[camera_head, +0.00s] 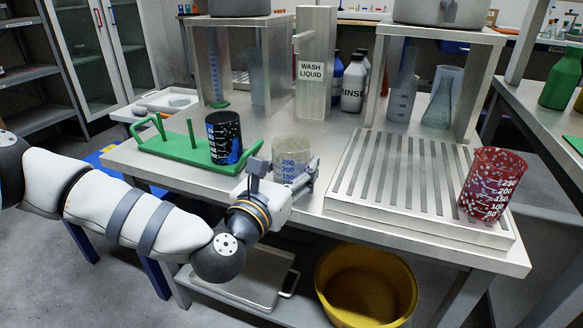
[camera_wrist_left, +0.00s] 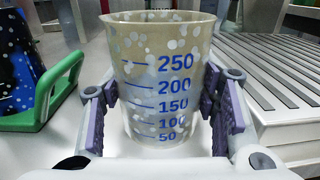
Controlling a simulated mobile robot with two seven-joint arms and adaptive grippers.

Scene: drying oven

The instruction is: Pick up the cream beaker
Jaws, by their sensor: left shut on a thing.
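The cream beaker (camera_head: 291,158) stands upright near the front edge of the table, between the green rack and the slatted tray. It has pale spots and blue volume marks, and it fills the middle of the left wrist view (camera_wrist_left: 165,75). My left gripper (camera_head: 285,180) reaches it from the front. Its two purple-padded fingers (camera_wrist_left: 168,110) are on either side of the beaker's lower half and are shut on it. I cannot clearly tell whether the base is off the table. My right gripper is not in view.
A dark spotted beaker (camera_head: 224,138) stands on the green rack (camera_head: 180,150) to the left. A red spotted beaker (camera_head: 489,185) stands on the slatted metal tray (camera_head: 385,210) at the right. A yellow bucket (camera_head: 366,285) sits below.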

